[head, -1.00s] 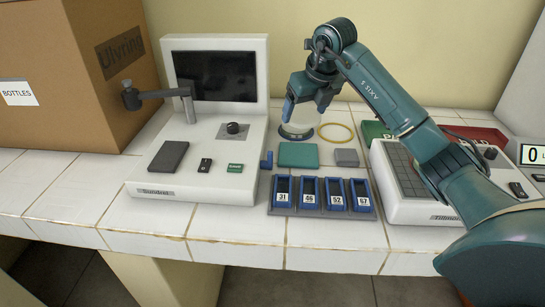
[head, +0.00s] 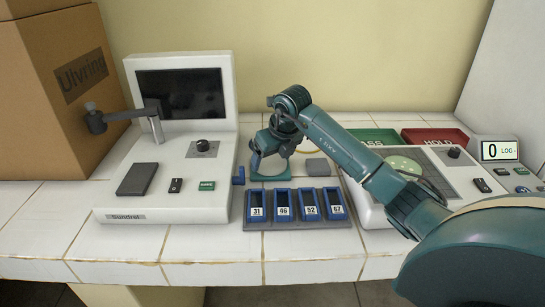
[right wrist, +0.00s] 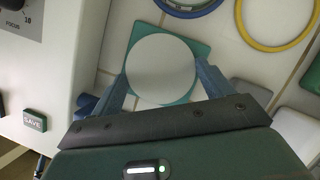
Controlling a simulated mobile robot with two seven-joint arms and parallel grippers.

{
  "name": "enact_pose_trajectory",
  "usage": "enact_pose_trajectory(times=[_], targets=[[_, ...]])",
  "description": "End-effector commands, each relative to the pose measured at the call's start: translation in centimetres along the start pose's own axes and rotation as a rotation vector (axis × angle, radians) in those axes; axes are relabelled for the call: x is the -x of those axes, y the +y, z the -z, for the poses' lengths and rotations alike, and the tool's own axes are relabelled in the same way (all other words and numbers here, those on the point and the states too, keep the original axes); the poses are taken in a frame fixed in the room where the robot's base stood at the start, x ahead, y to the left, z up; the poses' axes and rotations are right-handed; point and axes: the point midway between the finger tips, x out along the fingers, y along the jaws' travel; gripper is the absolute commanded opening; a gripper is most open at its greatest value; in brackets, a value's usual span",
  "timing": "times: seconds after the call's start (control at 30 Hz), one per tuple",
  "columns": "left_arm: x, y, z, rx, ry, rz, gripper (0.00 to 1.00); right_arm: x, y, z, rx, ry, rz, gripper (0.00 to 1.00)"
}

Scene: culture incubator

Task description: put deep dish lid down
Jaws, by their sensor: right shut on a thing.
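The deep dish lid is a pale round disc (right wrist: 162,68) in the right wrist view. My right gripper (right wrist: 162,82) is shut on it, with one finger at each side. The lid is over a teal square mat (right wrist: 203,48), whose corners show around it. In the head view my right gripper (head: 268,160) is low over the teal mat (head: 271,177) and partly covers the lid. I cannot tell whether the lid touches the mat. My left gripper is out of view.
A blue ring (right wrist: 188,8) and a yellow ring (right wrist: 277,46) lie behind the mat. A numbered blue rack (head: 297,224) stands in front, a grey block (head: 320,168) to the right. The screen device (head: 215,72) is left; another device, bearing a pale green disc (head: 402,166), is right.

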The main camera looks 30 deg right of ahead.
Motion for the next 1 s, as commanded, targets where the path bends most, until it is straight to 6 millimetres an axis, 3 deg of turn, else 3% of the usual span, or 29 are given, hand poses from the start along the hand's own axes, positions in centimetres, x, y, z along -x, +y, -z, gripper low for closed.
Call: enact_pose_trajectory(times=[0.17, 0.2, 0.4, 0.77, 1.0], targets=[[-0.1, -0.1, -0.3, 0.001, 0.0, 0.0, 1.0, -0.4, 0.0, 0.2, 0.0, 0.0, 0.001, 0.57], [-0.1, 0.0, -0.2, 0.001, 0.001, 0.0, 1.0, -0.3, 0.0, 0.1, 0.0, 0.0, 0.0, 0.82], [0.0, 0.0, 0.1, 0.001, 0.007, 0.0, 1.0, -0.3, 0.0, 0.1, 0.0, 0.001, 0.0, 0.99], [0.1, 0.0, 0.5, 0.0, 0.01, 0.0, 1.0, 0.6, 0.0, -0.1, 0.0, -0.002, 0.001, 1.0], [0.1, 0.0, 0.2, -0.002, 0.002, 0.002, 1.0, 5.2, -0.1, -0.2, 0.001, -0.005, 0.002, 1.0]])
